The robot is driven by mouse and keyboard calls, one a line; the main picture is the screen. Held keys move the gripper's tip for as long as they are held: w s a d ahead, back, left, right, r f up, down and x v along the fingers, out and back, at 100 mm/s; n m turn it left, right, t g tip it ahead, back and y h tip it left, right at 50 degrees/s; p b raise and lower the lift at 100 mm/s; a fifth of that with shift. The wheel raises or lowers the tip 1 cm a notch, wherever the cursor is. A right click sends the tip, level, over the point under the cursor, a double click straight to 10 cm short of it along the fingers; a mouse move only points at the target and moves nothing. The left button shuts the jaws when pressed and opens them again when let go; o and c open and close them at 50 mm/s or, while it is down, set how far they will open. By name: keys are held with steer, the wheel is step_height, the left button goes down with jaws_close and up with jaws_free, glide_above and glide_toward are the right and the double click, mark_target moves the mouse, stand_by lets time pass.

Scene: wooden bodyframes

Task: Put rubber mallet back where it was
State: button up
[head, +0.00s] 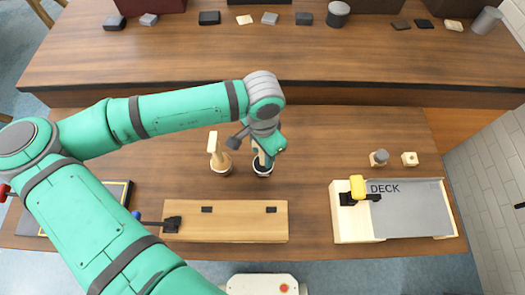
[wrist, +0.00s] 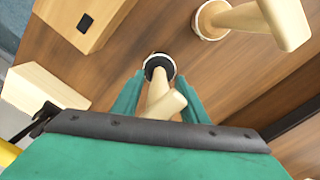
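A pale wooden piece stands in a dark round foot with a white rim (head: 262,169) on the middle of the table. I take it for the rubber mallet, though its head is not clear. My gripper (head: 264,160) points down over it. In the wrist view my gripper (wrist: 160,95) has its two green fingers on either side of the pale wood (wrist: 158,92), with a narrow gap seeming to show, so it looks open around it. The dark foot with its white rim (wrist: 159,65) lies beyond the fingertips. A similar pale wooden piece (head: 213,150) stands just left in its round holder.
A long wooden block (head: 225,225) with black inserts lies in front, held by a dark clamp (head: 172,223). A grey DECK sheet (head: 410,215) lies at right beside a yellow-handled clamp (head: 358,187). Two small knobs stand behind it. Small blocks line the back table (head: 250,55).

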steer(key=shift+r, duration=0.1)
step_height(320, 180, up, 12)
steer(key=shift+r, duration=0.1)
stand_by(0.4)
stand_by(0.5)
